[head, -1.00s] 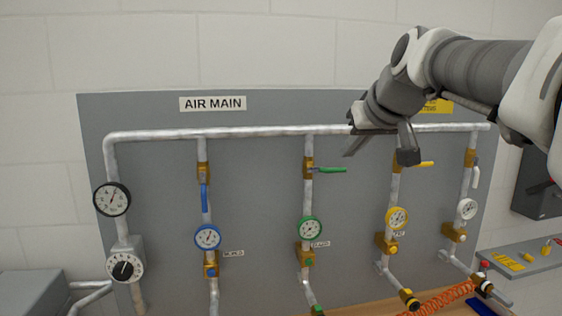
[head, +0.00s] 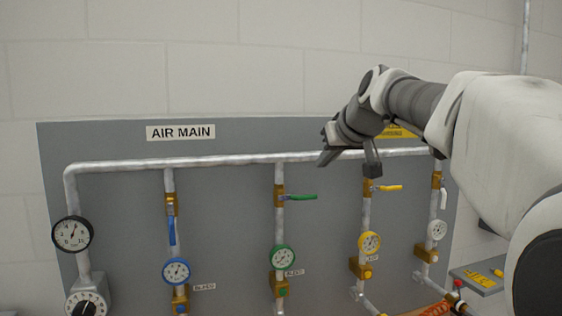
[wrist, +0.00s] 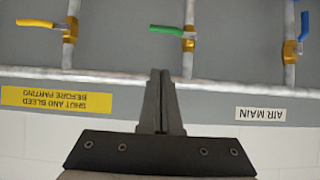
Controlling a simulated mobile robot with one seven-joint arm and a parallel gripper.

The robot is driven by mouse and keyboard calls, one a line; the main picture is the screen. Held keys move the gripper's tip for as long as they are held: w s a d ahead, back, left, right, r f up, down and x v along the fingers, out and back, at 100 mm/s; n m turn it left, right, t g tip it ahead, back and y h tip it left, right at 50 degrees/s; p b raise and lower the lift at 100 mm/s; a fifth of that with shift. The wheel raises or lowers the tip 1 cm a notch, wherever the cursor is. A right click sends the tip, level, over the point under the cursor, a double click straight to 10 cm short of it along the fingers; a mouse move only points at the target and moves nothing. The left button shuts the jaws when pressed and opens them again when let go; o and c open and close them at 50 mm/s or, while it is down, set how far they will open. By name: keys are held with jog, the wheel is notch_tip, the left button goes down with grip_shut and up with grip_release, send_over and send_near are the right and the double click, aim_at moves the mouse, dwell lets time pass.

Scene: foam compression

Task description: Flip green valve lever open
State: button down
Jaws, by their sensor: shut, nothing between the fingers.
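The green valve lever (head: 302,197) sticks out to the right from its brass valve (head: 279,195), level and crosswise to its vertical pipe. It also shows in the wrist view (wrist: 168,30), where the picture is upside down and the lever points left. My gripper (head: 347,165) is up and to the right of the green lever in the head view, near the top pipe. In the wrist view my gripper (wrist: 161,75) is shut and empty, its fingertips apart from the green lever. The green gauge (head: 283,258) sits below the valve.
The blue lever (head: 172,230) hangs down along its pipe. The yellow lever (head: 388,188) points right, just below my gripper. The horizontal main pipe (head: 230,160) runs across the grey panel. A white lever (head: 444,198) is at the far right.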

jog(key=p, duration=0.2)
send_over(306, 197)
jog(key=s+d, duration=0.1)
jog(key=s, duration=0.1)
notch_tip(306, 197, down, 4)
notch_tip(306, 197, down, 4)
jog(key=shift+w+r, duration=0.1)
jog(key=shift+w, duration=0.05)
jog(key=shift+d+b, duration=0.1)
jog(key=shift+b, duration=0.25)
jog(key=shift+f+b, duration=0.3)
jog(key=shift+b, duration=0.1)
